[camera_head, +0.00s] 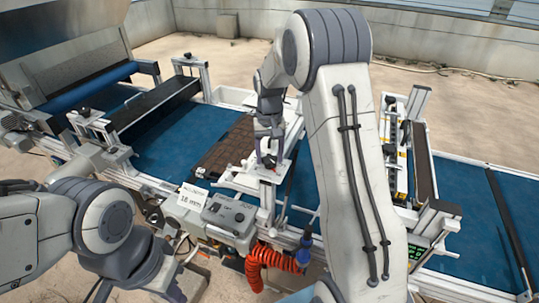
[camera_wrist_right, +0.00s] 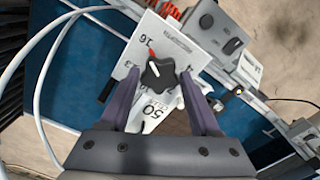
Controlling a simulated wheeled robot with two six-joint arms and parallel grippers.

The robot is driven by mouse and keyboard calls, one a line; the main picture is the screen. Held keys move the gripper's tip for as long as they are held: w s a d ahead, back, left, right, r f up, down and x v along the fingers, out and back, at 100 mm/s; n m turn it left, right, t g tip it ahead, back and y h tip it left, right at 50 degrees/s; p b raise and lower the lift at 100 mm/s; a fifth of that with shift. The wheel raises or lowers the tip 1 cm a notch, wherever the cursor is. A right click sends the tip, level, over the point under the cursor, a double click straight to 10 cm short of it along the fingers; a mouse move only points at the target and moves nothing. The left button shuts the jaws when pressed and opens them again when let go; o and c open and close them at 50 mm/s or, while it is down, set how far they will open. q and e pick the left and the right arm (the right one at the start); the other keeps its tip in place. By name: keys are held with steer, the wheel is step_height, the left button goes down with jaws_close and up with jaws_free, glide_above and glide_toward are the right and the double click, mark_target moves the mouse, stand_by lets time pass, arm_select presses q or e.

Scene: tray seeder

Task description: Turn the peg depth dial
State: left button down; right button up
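The peg depth dial is a black lobed knob (camera_wrist_right: 159,75) with a red pointer mark at its upper left, toward the printed 16. It sits on a white plate (camera_wrist_right: 185,42) with numbers around the knob. My right gripper (camera_wrist_right: 160,76) is open, its two fingers on either side of the knob with a narrow gap showing at each side. In the head view, my right gripper (camera_head: 268,148) reaches down over the white dial plate (camera_head: 247,179), hiding part of it. My left arm is at lower left in the head view, but its fingers do not show.
A blue conveyor belt (camera_head: 165,145) runs beneath the machine, with a dark soil tray (camera_head: 228,143) on it. A printed card (camera_head: 192,197), a grey control box (camera_head: 229,214) and a coiled red hose (camera_head: 265,262) are at the front. A frame with rollers (camera_head: 400,150) stands at right.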

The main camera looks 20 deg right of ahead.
mark_target(269, 159)
steer(key=shift+o, duration=1.2)
steer(key=shift+r, duration=0.15)
step_height(269, 159, up, 10)
steer(key=b, duration=0.2)
steer(key=shift+r, duration=0.15)
steer(key=s+a+f+n+b, duration=0.1)
steer(key=s+a+n, duration=0.2)
steer(key=s+a, duration=0.4)
steer(key=s+a+f+n+b, duration=0.1)
steer(key=s+a+n, duration=0.1)
steer(key=s+a, duration=0.5)
steer(key=s+a+f+n, duration=0.3)
steer(key=s, duration=0.5)
steer(key=s+a+f+n+y+b, duration=0.1)
steer(key=s+a+f+n, duration=0.1)
steer(key=s, duration=0.7)
step_height(269, 159, down, 2)
steer(key=shift+s+a+f+n, duration=0.25)
steer(key=shift+a+n, duration=0.15)
steer(key=shift+a, duration=0.5)
